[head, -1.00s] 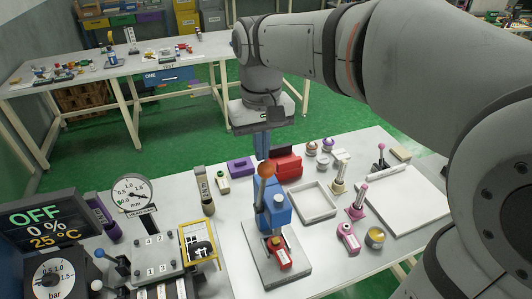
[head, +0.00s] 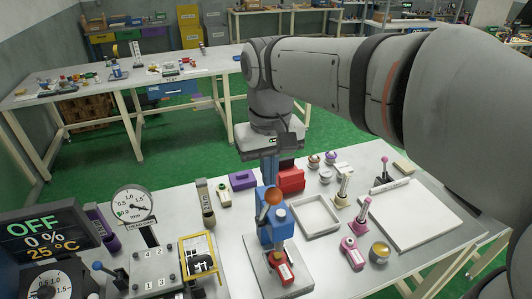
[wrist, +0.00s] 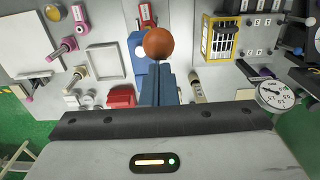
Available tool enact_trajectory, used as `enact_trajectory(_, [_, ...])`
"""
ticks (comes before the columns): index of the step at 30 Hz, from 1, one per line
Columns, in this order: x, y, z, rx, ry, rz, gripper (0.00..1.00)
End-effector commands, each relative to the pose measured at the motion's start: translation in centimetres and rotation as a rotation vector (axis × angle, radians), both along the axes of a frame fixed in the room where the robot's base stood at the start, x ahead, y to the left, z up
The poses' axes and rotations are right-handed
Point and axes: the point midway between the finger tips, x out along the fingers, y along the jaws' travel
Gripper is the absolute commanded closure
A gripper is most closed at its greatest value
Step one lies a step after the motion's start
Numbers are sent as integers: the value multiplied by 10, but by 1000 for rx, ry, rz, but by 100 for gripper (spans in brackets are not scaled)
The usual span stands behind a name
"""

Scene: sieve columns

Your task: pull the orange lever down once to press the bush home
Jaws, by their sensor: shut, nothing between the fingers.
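The lever's orange ball knob (head: 273,196) stands at the top of a blue press (head: 278,232) on a grey base plate (head: 262,268). A red part (head: 285,272) sits low at the front of the press. The bush itself I cannot make out. My gripper (head: 269,178) points down, its blue fingers together and empty, just behind the knob. In the wrist view the knob (wrist: 159,43) lies just beyond the fingertips (wrist: 160,72); whether they touch it I cannot tell. The fingers hide part of the press there.
A red block (head: 290,178) and purple block (head: 242,180) stand behind the press. A white tray (head: 316,229) is to its right, a yellow-framed fixture (head: 199,256) to its left. A dial gauge (head: 133,205) stands further left.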

Motion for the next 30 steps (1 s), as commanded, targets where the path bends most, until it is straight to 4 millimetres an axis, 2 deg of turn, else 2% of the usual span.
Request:
enact_trajectory(10, [-3,-1,-2,0,1,0,100])
enact_trajectory(21, [-23,-6,-11,0,1,1,100])
enact_trajectory(30, [-24,-7,-10,-1,2,1,100])
